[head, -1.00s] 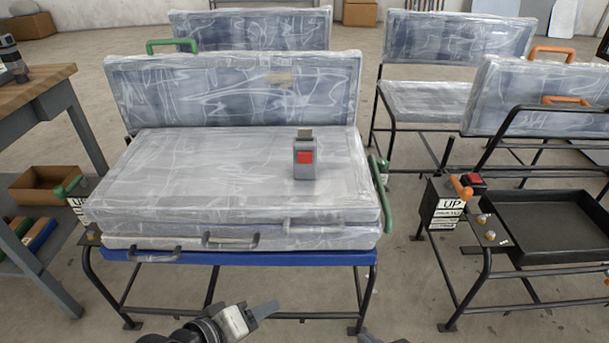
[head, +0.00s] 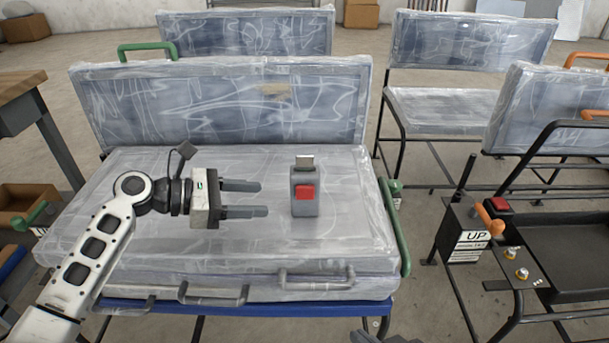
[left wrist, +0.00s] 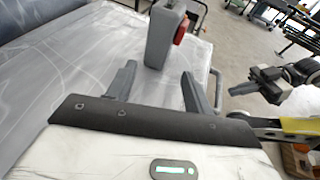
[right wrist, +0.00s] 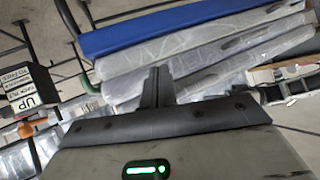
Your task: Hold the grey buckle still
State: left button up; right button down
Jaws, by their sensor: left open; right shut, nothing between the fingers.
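The grey buckle (head: 304,190) with a red button and a metal tongue at its top stands upright on the plastic-wrapped seat cushion (head: 150,240). It also shows in the left wrist view (left wrist: 160,42), just beyond the fingertips. My left gripper (head: 262,199) is open and empty. Its two fingers point right at the buckle, with a gap between the tips and its left side. My right gripper (right wrist: 155,72) is shut and empty in the right wrist view, in front of the side of the stacked cushions. In the head view only a small part of it shows at the bottom edge.
The wrapped backrest (head: 230,105) rises behind the buckle. Green handles (head: 394,225) flank the seat. At right stands a black frame with an UP box (head: 470,240), an orange lever and a tray. A wooden table (head: 20,85) is at left.

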aim_at(293, 198)
pick_arm(q)
jog(key=shift+w+d, duration=0.15)
jog(key=shift+w, duration=0.1)
jog(key=shift+d+f+b, duration=0.15)
jog(key=shift+d+b, duration=0.1)
jog(key=shift+b, duration=0.15)
jog(key=b+x, duration=0.1)
jog(key=x, duration=0.1)
jog(key=b+x, duration=0.2)
jog(key=x, duration=0.1)
jog(key=shift+d, duration=0.4)
jog(key=shift+p+x, duration=0.35)
jog(key=shift+x, duration=0.65)
jog(key=shift+w+d+f, duration=0.25)
jog(key=shift+d, duration=0.35)
pick_arm(e)
jog(key=shift+w+a+r+t+y, duration=0.1)
jog(key=shift+a+r+t+y, duration=0.1)
jog(key=shift+r+t, duration=0.25)
jog(key=shift+w+a+r+t+y, duration=0.1)
jog(key=shift+a+r+t+y, duration=0.1)
jog(key=shift+r+t, duration=0.25)
jog(key=shift+r, duration=0.1)
pick_arm(q)
jog(key=c, duration=0.9)
jog(key=shift+c, duration=0.2)
